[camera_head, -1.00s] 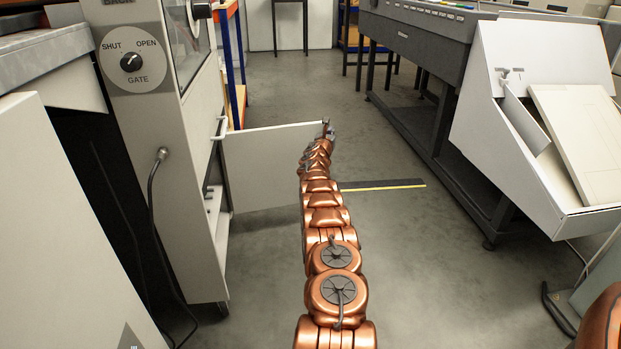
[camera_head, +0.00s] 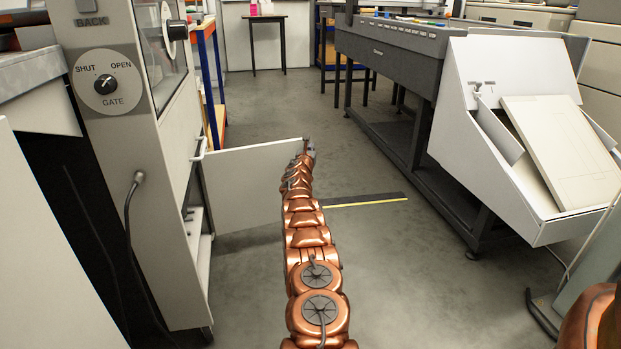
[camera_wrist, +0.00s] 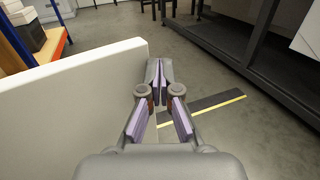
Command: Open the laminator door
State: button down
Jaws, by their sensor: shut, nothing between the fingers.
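The laminator (camera_head: 110,140) stands at the left in the head view, a tall pale cabinet with a gate dial. Its lower white door (camera_head: 250,184) stands swung wide open, out from the cabinet's side across the floor. My gripper (camera_head: 308,146) is at the door's free outer edge in the head view. In the wrist view my gripper (camera_wrist: 160,75) is shut and empty, with its fingertips just right of the door (camera_wrist: 75,110). I cannot tell whether the fingers touch the door. A handle bar (camera_head: 199,147) shows on the cabinet's side near the door.
A black strip with a yellow edge (camera_head: 365,200) lies on the floor right of the door. A long dark machine (camera_head: 390,60) and a white slanted unit (camera_head: 520,130) stand at the right. The floor between is open. A blue-and-orange shelf (camera_head: 210,80) stands behind the door.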

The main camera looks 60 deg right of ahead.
jog(key=s+a+b, duration=0.1)
jog(key=s+a, duration=0.7)
jog(key=s, duration=0.3)
jog(key=shift+a+b, duration=0.25)
jog(key=shift+b, duration=0.05)
dwell(0.9)
